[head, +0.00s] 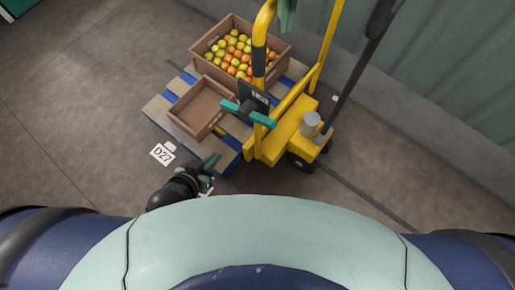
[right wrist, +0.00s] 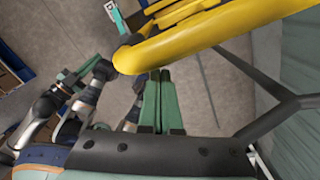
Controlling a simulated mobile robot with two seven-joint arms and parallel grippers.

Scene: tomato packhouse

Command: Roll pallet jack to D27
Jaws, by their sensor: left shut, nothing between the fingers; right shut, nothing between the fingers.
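A white D27 floor label (head: 162,154) lies left of the pallet's near corner. My left gripper (head: 208,165) is shut and empty, low beside that corner. My right gripper (head: 286,22) is shut and empty near the top of the yellow frame. In the right wrist view its green fingers (right wrist: 158,80) sit close to the yellow bar (right wrist: 210,30); contact is unclear.
A crate of tomatoes (head: 205,68) and an empty brown crate (head: 187,125) stand on the pallet. A grey-green wall (head: 440,70) with a low concrete kerb (head: 420,135) borders the right side. A dark line crosses the floor.

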